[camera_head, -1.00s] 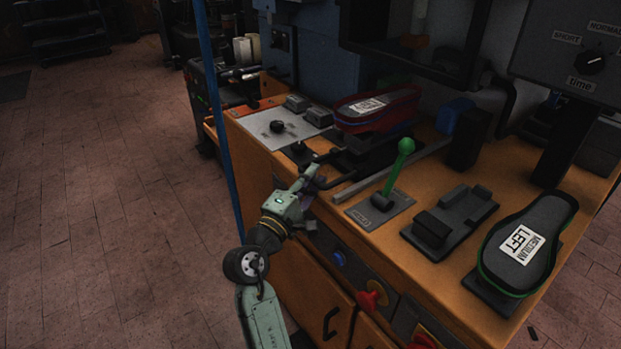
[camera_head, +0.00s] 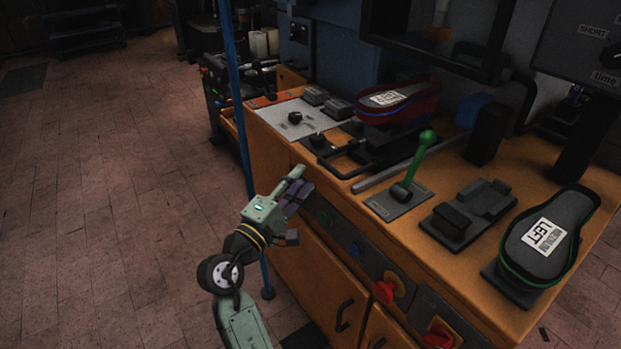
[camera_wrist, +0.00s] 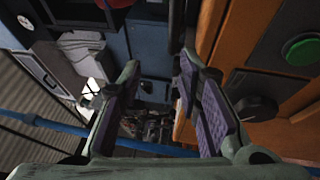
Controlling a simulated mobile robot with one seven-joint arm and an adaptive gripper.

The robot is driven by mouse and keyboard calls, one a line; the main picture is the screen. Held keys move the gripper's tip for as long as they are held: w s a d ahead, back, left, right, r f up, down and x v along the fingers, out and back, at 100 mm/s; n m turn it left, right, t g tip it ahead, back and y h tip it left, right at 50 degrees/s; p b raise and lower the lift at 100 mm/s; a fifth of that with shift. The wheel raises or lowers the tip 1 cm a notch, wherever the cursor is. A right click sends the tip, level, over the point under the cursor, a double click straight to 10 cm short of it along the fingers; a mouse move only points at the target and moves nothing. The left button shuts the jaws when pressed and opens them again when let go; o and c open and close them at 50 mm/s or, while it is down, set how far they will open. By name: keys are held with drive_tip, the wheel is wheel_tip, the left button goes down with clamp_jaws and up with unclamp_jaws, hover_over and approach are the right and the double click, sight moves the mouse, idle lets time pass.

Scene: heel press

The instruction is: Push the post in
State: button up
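A black sliding support with a bar handle (camera_head: 345,174), which looks like the post, sits on the orange bench in the head view. A red-rimmed mould (camera_head: 398,101) labelled LEFT rests on it. The handle reaches toward the bench's front edge. My gripper (camera_head: 303,190) is in front of that edge, left of and below the handle, apart from it. In the wrist view my gripper (camera_wrist: 158,68) has its purple-padded fingers spread with nothing between them. The handle cannot be made out in the wrist view.
A green-knobbed lever (camera_head: 417,160), a black cradle (camera_head: 470,212) and a green-rimmed mould (camera_head: 545,240) stand to the right. Buttons and a red knob (camera_head: 385,291) line the bench front. A blue pole (camera_head: 241,130) rises behind my arm. Open floor lies left.

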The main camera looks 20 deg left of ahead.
drive_tip(key=b+v, duration=0.3)
drive_tip(key=v, duration=0.8)
drive_tip(key=s+a+r+y+b, duration=0.1)
drive_tip(key=a+r+y, duration=0.3)
drive_tip(key=a+y, duration=0.3)
drive_tip(key=s+a+r+t+y+b, duration=0.1)
drive_tip(key=a+r+y+b, duration=0.1)
drive_tip(key=a+r+y, duration=0.3)
drive_tip(key=shift+a+r+n+y, duration=0.35)
drive_tip(key=shift+a+y, duration=0.85)
drive_tip(key=shift+a, duration=0.8)
drive_tip(key=shift+s+f, duration=0.1)
drive_tip(key=shift+c, duration=0.5)
